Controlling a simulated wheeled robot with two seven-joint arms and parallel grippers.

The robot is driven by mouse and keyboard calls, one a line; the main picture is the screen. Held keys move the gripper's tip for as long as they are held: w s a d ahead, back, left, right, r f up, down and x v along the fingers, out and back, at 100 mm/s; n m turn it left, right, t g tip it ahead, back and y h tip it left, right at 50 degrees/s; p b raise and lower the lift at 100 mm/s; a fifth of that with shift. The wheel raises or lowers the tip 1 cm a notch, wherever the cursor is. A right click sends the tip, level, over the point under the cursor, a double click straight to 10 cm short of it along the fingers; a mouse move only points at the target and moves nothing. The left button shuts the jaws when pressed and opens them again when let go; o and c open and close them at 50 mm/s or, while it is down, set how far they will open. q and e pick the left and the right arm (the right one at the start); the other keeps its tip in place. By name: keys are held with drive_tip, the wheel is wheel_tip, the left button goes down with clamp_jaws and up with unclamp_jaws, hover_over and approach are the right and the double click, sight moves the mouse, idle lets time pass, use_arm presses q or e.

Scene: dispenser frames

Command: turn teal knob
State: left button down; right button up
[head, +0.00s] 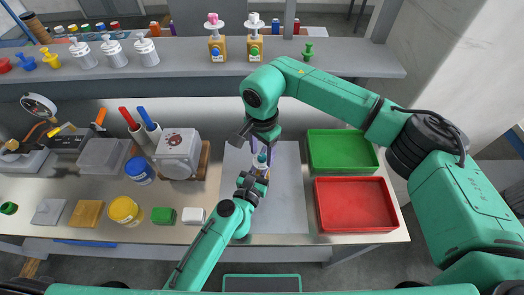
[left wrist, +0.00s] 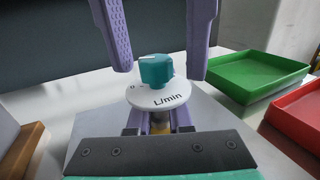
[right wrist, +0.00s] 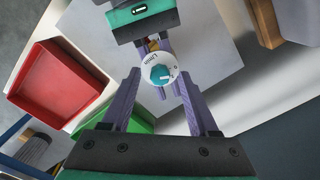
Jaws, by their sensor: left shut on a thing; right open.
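The teal knob (left wrist: 156,70) sits on a round white dial marked L/min (left wrist: 160,98), and its small yellow body (left wrist: 184,139) is partly hidden below. My left gripper (head: 258,174) is shut on that body under the dial and holds it upright above the grey mat. My right gripper (head: 262,148) points down from above, open. In the left wrist view its two fingers stand on either side above the knob, apart from it. In the right wrist view the knob (right wrist: 159,74) shows between the open fingers, with a white mark on its top.
A green tray (head: 342,172) and a red tray (head: 389,203) lie right of the grey mat (head: 287,212). A white-topped box (head: 178,152), a blue jar (head: 139,171) and a yellow jar (head: 125,210) stand left.

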clamp_jaws()
drive_tip(key=shift+m, duration=0.3)
drive_tip(key=m, duration=1.1)
use_arm(q)
drive_tip(key=shift+f, duration=0.1)
use_arm(e)
drive_tip(key=m, duration=0.6)
drive_tip(key=shift+m, duration=0.4)
drive_tip(key=m, duration=0.5)
drive_tip(key=shift+m, duration=0.3)
drive_tip(key=shift+w, duration=0.1)
